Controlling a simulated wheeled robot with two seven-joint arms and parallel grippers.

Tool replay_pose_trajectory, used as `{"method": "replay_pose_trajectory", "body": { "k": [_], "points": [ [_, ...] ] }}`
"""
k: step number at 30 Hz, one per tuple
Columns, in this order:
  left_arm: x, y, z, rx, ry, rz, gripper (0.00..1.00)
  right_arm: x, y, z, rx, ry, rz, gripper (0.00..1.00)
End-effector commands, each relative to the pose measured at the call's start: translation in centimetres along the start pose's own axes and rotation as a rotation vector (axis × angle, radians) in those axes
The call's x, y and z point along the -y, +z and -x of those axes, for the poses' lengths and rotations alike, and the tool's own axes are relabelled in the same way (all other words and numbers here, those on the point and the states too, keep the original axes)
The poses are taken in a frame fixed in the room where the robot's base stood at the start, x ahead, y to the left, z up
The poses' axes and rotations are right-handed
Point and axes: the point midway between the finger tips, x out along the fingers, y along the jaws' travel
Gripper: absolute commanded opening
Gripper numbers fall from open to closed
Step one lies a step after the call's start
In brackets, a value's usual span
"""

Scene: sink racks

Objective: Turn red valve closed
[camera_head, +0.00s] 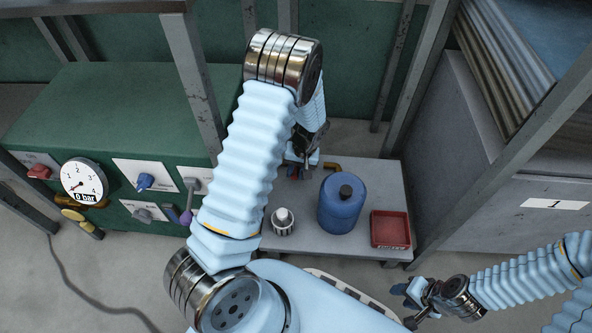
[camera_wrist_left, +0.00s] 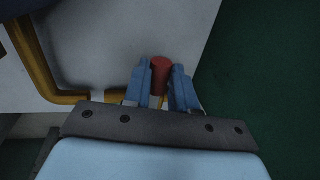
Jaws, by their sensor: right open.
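The red valve (camera_wrist_left: 160,75) shows in the left wrist view as a short red cylinder between my left gripper's two blue fingers. My left gripper (camera_wrist_left: 160,88) has a finger against each side of it. In the head view my left gripper (camera_head: 303,166) is over the back of the grey table, and my arm covers much of that spot. A yellow pipe (camera_head: 333,166) shows just right of it. My right gripper (camera_head: 408,303) is open and empty at the lower right, away from the table.
The grey table (camera_head: 383,183) holds a blue canister (camera_head: 342,207), a red tray (camera_head: 390,229) and a small white-and-grey item (camera_head: 283,221). A green cabinet (camera_head: 100,100) with a gauge (camera_head: 84,182) and knobs stands left. Metal posts (camera_head: 192,90) rise around the table.

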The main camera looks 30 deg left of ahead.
Motion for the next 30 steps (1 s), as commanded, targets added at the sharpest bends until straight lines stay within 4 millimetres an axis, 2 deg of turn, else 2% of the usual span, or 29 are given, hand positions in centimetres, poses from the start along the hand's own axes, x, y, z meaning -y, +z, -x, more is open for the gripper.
{"method": "replay_pose_trajectory", "body": {
  "k": [1, 5, 13, 16, 20, 27, 30],
  "points": [
    [0.1, -0.1, 0.0, -0.001, -0.002, 0.0, 0.32, 0.0, 0.0, 0.0, 0.0, 0.0, 0.0, 0.43],
    [0.1, -0.1, 0.0, -0.001, -0.001, 0.001, 0.51, 0.0, 0.0, 0.0, 0.0, 0.0, 0.0, 0.43],
    [0.1, 0.0, 0.1, 0.0, -0.001, 0.002, 0.51, 0.0, 0.0, 0.0, 0.0, 0.0, 0.0, 0.43],
    [0.0, -0.1, 0.9, -0.002, 0.0, 0.002, 0.51, 0.1, 0.0, 0.2, 0.0, 0.0, 0.0, 0.43],
    [0.0, -0.1, 3.4, -0.004, 0.002, 0.002, 0.51, 0.2, 0.0, 0.8, -0.002, 0.001, 0.0, 0.43],
    [0.1, -0.1, 9.4, -0.004, 0.002, 0.002, 0.51, 0.5, -0.1, 1.9, -0.005, 0.004, -0.001, 0.43],
    [0.1, -0.1, 11.4, -0.003, 0.001, 0.002, 0.51, 0.6, -0.1, 2.2, -0.006, 0.005, -0.002, 0.43]
  ]
}}
